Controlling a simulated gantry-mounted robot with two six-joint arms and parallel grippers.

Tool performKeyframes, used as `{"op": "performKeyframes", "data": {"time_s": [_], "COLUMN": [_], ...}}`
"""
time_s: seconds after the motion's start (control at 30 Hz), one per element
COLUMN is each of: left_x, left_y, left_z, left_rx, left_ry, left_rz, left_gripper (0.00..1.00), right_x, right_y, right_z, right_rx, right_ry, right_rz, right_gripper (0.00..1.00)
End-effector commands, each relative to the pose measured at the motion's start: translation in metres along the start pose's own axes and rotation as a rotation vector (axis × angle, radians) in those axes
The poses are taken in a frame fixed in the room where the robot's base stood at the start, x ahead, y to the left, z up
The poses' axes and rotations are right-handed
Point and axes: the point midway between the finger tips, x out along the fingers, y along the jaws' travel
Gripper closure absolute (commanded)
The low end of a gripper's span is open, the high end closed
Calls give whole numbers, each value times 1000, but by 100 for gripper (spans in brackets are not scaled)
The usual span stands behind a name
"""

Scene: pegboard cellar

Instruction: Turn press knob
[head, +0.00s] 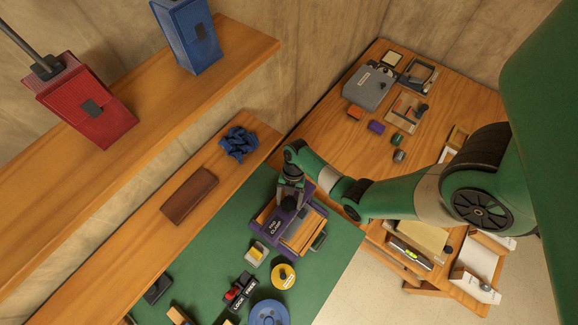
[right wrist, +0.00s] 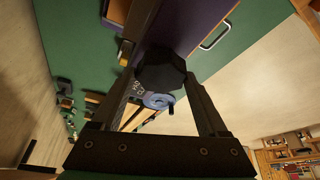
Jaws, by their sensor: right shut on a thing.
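The purple press (head: 272,226), with white lettering on its top, stands on the green mat. A tan board lies along its right side. My right gripper (head: 291,192) reaches down onto the press from above and hides most of its knob in the head view. In the right wrist view, the dark faceted knob (right wrist: 162,68) sits between the two fingers of my right gripper (right wrist: 168,76), which is shut on it. The purple press body (right wrist: 186,22) shows behind the knob. My left gripper is in neither view.
On the green mat (head: 340,242), a yellow disc (head: 283,276), a blue round thing (head: 268,312) and a black-and-red lock device (head: 240,291) lie in front of the press. A brown case (head: 189,195) and blue cloth (head: 238,143) lie on the wooden ledge to the left.

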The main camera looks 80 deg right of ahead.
Motion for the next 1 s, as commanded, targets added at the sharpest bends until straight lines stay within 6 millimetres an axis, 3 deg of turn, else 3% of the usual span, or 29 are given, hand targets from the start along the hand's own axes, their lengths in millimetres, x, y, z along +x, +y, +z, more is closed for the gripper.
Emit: {"op": "performKeyframes", "data": {"time_s": [0.37,1.0], "left_x": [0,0], "left_y": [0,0], "left_z": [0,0], "left_rx": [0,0], "left_ry": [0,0], "left_rz": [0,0], "left_gripper": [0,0], "right_x": [0,0], "right_y": [-2,-4], "right_z": [-1,-1], "right_rx": [83,515], "right_ry": [2,4], "right_rz": [31,213], "right_gripper": [79,79]}}
